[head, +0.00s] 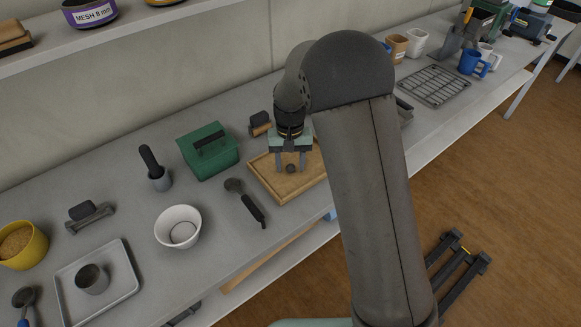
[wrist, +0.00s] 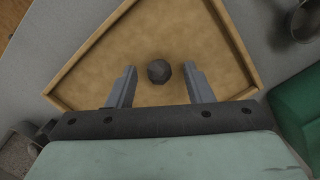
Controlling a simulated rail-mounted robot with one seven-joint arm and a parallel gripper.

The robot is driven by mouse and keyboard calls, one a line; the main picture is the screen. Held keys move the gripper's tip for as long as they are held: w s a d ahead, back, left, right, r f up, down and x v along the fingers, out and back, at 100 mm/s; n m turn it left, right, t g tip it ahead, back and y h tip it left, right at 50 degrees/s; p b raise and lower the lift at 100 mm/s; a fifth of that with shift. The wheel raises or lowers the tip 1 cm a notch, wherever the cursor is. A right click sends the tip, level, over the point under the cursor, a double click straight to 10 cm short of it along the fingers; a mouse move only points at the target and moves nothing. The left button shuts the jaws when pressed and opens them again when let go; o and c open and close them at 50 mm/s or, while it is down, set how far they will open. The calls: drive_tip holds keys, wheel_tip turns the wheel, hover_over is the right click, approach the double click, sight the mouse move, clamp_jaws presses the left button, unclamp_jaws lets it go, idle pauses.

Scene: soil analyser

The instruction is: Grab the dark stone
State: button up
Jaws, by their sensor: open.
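The dark stone (wrist: 159,71) is a small rounded, faceted lump lying in a shallow wooden tray (wrist: 230,35). In the wrist view it sits between and slightly beyond the tips of my gripper (wrist: 161,80), whose two fingers are apart. In the head view the stone (head: 291,169) shows below my gripper (head: 290,170), between its fingers, over the tray (head: 270,192). The fingers do not appear to touch the stone. How far the fingertips are above the tray floor I cannot tell.
A green box (head: 208,150) stands left of the tray. A dark-handled scoop (head: 246,203) lies beside the tray, and a white bowl (head: 178,228) is further left. A small dark-topped block (head: 260,123) stands behind the tray. My arm hides the counter to the right.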

drive_tip(key=shift+c, duration=0.4)
clamp_jaws()
drive_tip(key=shift+r, duration=0.1)
